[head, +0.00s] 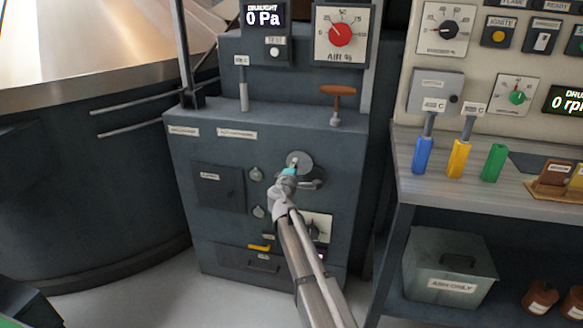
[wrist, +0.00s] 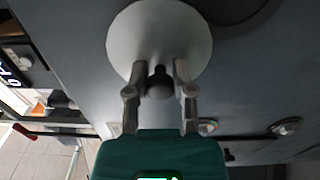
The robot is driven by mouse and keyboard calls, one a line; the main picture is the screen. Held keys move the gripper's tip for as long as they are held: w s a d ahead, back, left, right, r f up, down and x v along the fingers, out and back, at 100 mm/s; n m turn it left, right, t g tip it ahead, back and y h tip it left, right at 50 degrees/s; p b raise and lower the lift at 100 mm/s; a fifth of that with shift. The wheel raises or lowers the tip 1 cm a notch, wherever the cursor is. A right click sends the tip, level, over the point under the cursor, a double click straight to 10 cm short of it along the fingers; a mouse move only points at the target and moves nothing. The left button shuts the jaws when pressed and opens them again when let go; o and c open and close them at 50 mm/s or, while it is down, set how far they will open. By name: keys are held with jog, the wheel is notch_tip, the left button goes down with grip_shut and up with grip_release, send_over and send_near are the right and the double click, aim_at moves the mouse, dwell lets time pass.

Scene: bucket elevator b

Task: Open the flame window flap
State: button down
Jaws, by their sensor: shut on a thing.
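The flame window flap is a round, pale grey disc (head: 300,158) on the front of the dark blue-grey cabinet (head: 225,150). In the wrist view the disc (wrist: 160,28) fills the top middle, with a dark knob (wrist: 160,84) standing out near its lower edge. My gripper (wrist: 160,74) has one finger on each side of this knob and is shut on it. In the head view my gripper (head: 291,171) is at the disc and hides its lower part. Whatever is behind the disc is hidden.
A curved dark handle (head: 316,183) sits just right of and below my gripper. Two small round knobs (head: 257,174) are to its left, beside a dark square door (head: 218,187). An orange T-handle (head: 338,92) stands on the cabinet's ledge. A workbench (head: 405,187) is at right.

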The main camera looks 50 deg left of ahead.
jog(key=shift+w+d, duration=0.15)
jog(key=shift+w, duration=0.1)
jog(key=shift+c, duration=2.3)
grip_release()
jog(key=shift+s, duration=0.1)
jog(key=shift+s+a, duration=0.2)
jog(key=shift+s, duration=0.05)
jog(key=v, duration=1.2)
